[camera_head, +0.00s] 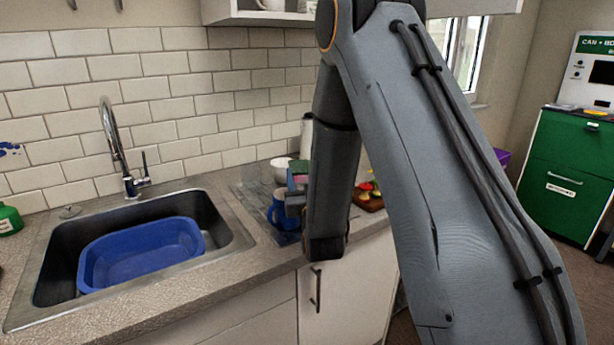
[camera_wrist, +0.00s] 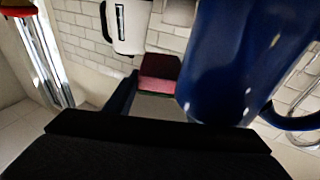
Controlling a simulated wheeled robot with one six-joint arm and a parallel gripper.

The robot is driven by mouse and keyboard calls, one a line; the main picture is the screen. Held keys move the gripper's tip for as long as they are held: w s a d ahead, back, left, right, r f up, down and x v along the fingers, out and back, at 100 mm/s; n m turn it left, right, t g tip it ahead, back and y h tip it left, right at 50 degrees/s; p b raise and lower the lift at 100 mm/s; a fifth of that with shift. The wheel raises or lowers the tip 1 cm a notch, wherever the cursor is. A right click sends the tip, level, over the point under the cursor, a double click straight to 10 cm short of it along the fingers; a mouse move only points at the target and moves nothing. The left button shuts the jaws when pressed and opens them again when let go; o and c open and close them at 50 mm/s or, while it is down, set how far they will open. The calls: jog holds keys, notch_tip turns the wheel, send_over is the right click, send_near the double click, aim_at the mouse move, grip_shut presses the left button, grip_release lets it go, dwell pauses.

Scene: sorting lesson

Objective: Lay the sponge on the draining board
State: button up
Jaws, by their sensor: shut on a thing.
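A small sponge, pink and dark red in the wrist view (camera_wrist: 160,72), is at the tips of my gripper. In the head view the sponge (camera_head: 299,170) shows as a small teal and pink block. My gripper (camera_head: 296,198) is shut on it, partly hidden by my arm. The draining board (camera_head: 250,190) is the grey surface right of the sink, partly hidden by a mug and my arm. The blue mug (camera_head: 281,212) stands there close beside my gripper. The mug (camera_wrist: 235,60) fills much of the right of the wrist view and hides part of the jaws.
The sink (camera_head: 228,222) holds a blue basin (camera_head: 140,262), with a tap (camera_head: 112,140) behind. A white bowl (camera_head: 281,168) stands behind the mug. A board with food (camera_head: 368,203) is right of my arm. A kettle (camera_wrist: 128,22) shows in the wrist view.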

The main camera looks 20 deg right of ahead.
jog(key=shift+f, duration=0.25)
jog(key=o, duration=1)
jog(key=shift+s+f, duration=0.1)
jog(key=shift+r+p, duration=0.25)
jog(key=shift+p, duration=0.05)
jog(key=s+b, duration=0.2)
jog(key=s, duration=0.9)
jog(key=shift+s+a+f, duration=0.35)
jog(key=shift+a+f, duration=0.1)
